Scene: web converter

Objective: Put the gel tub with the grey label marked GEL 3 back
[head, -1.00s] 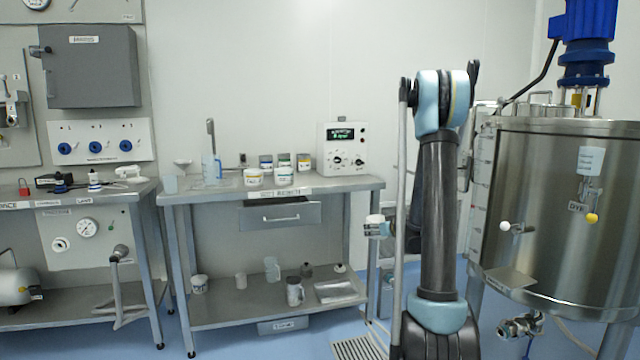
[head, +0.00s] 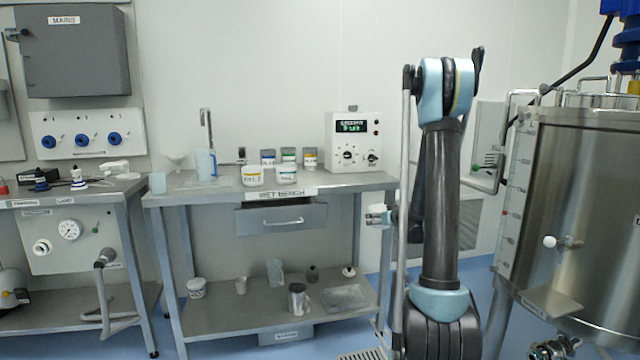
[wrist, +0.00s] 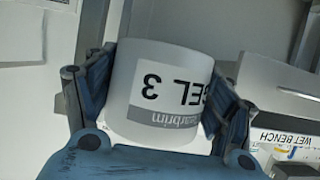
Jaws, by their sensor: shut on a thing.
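The GEL 3 tub (wrist: 165,92) is a white cylinder whose label has a grey band. It fills the middle of the wrist view, its lettering upside down. My gripper (wrist: 160,110) is shut on it, with a blue finger on each side. In the head view my gripper (head: 388,218) holds the white tub (head: 376,212) at the right end of the wet bench (head: 340,186), below its top. Two other white tubs, a left one (head: 252,177) and a right one (head: 287,175), stand on the bench top; their marks are too small to read surely.
Several small jars (head: 288,157) and a control box (head: 353,142) stand at the back of the bench. A blue jug (head: 206,164) is on the left. The lower shelf (head: 240,318) holds several vessels. A steel tank (head: 580,210) stands at right. The bench top's front right is clear.

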